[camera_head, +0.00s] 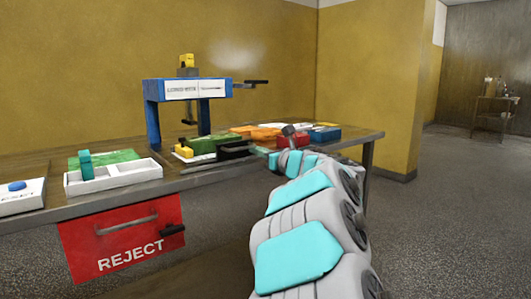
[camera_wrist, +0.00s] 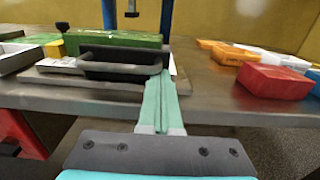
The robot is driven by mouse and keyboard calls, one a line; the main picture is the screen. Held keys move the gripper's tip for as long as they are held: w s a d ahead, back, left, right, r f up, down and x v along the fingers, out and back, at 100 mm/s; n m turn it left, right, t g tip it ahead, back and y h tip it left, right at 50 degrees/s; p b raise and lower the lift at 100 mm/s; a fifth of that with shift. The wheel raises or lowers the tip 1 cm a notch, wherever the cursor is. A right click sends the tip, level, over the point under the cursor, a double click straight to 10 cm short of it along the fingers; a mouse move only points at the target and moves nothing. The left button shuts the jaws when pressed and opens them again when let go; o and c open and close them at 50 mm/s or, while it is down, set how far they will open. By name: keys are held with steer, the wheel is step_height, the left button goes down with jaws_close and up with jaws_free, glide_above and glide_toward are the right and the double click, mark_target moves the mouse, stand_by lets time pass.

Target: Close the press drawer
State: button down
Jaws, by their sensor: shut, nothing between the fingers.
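The press (camera_head: 185,88) is a blue frame with a white label, standing at the back of the table in the head view. Its drawer is a flat plate (camera_wrist: 120,86) that sticks out from under the press towards the table's front edge.
A white divided tray (camera_head: 115,176) with a teal piece stands left. A red REJECT drawer (camera_head: 122,240) hangs under the table's front edge.

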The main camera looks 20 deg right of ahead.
steer(key=shift+w+a, duration=0.1)
steer(key=shift+w, duration=0.2)
steer(key=shift+w+f, duration=0.1)
steer(key=shift+w, duration=0.3)
steer(key=shift+b+x, duration=0.45)
steer(key=shift+x, duration=1.35)
steer(key=shift+a, duration=0.1)
